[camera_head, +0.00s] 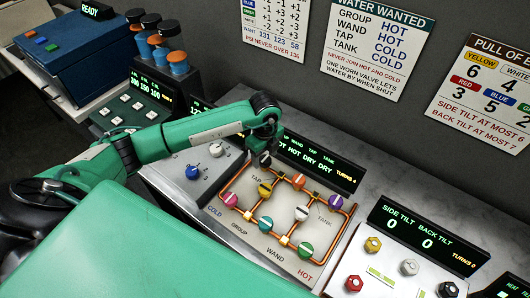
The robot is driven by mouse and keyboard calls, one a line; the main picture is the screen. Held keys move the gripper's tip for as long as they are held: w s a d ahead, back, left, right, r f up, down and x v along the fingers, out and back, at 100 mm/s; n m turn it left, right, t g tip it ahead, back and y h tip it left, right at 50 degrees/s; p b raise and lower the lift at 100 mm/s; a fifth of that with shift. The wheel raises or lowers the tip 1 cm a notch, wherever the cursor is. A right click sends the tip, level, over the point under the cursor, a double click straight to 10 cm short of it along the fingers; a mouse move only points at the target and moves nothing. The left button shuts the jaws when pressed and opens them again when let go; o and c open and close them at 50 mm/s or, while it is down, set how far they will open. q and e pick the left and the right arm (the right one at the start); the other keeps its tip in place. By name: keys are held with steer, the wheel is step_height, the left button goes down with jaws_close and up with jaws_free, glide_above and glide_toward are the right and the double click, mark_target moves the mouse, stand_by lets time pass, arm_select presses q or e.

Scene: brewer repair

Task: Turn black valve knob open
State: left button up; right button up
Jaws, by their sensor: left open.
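The valve panel (240,226) has a loop of copper-coloured pipes with several round coloured knobs. My right gripper is out of view.
A display (315,163) reading HOT HOT DRY DRY stands behind the panel. A tilt panel (395,270) is at right. My green arm crosses from the left.

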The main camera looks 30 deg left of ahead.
arm_select(q)
steer(key=shift+f, duration=0.35)
steer(key=c, duration=1)
steer(key=shift+f+m+b, duration=0.25)
steer(key=shift+m+b, duration=0.65)
steer(key=shift+b, duration=0.3)
steer(key=m+b, duration=1.3)
steer(key=b, duration=0.1)
steer(key=shift+b, duration=0.4)
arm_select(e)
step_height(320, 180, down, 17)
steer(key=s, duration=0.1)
arm_select(q)
steer(key=shift+r+m+b, duration=0.1)
steer(key=shift+m+b, duration=0.6)
steer(key=shift+m, duration=0.1)
steer(key=shift+m+b, duration=0.55)
steer(key=shift+m, duration=0.05)
steer(key=shift+r+m, duration=0.15)
steer(key=shift+m, duration=0.15)
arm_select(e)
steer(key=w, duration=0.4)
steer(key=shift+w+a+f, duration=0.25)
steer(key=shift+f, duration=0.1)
